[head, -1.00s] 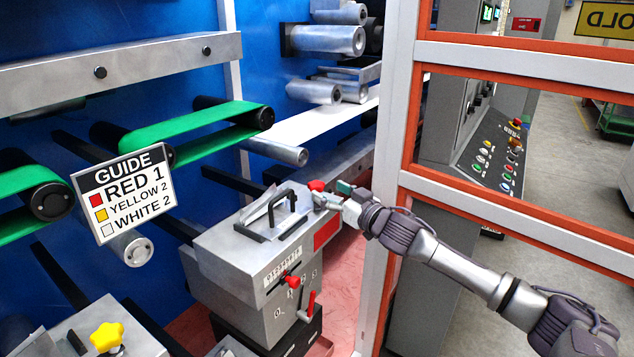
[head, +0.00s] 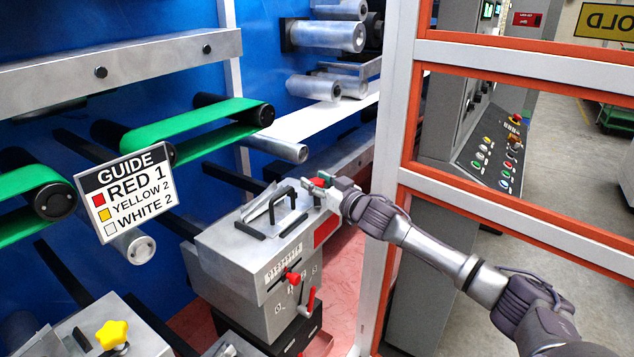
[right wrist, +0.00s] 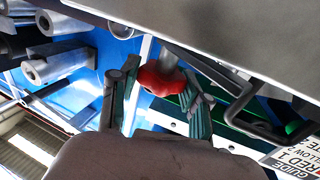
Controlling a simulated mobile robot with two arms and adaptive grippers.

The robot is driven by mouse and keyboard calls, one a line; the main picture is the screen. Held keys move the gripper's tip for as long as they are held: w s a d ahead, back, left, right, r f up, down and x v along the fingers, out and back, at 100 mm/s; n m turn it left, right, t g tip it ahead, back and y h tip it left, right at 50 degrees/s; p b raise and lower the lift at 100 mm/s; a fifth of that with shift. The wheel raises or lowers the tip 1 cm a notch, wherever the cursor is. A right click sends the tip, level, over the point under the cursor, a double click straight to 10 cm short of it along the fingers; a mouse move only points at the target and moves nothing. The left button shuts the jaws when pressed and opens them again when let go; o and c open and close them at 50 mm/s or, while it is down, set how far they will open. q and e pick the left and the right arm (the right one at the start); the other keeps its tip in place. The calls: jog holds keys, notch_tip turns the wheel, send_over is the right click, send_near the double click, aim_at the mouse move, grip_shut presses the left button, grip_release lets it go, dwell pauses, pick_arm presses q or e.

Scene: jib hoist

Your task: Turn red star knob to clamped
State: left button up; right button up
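The red star knob (right wrist: 160,78) shows in the right wrist view on a metal shaft below a grey housing. In the head view it is a small red patch (head: 319,182) at the far right end of the grey metal unit (head: 235,252), partly covered by my gripper. My right gripper (head: 328,184) is at the knob. In the right wrist view its fingers (right wrist: 158,92) are spread, one on each side of the knob. The fingers look open; whether either touches the knob I cannot tell. My left gripper is not in view.
The unit carries a black handle (head: 283,200), a red pointer knob (head: 293,278) and a red lever (head: 311,299). A yellow star knob (head: 112,334) is at lower left, below the guide sign (head: 126,193). An orange and white guard frame (head: 400,165) stands just right of the unit.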

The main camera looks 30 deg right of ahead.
jog(key=c, duration=0.5)
jog(key=shift+c, duration=0.2)
jog(key=shift+f+h, duration=0.1)
jog(key=shift+h, duration=0.2)
jog(key=m+h+b, duration=0.2)
jog(key=h, duration=0.1)
jog(key=shift+a+f+m, duration=0.15)
jog(key=shift+m, duration=0.15)
jog(key=m+h+b, duration=0.1)
jog(key=h, duration=0.1)
jog(key=m+g+h+b, duration=0.1)
jog(key=m+h+b, duration=0.1)
jog(key=h, duration=0.1)
jog(key=shift+g+h, duration=0.3)
jog(key=shift+r+m+g+h+b, duration=0.2)
jog(key=shift+m+g+h+b, duration=0.4)
jog(key=shift+m+h+b, duration=0.45)
jog(key=o, duration=1.2)
jog(key=shift+c, duration=0.2)
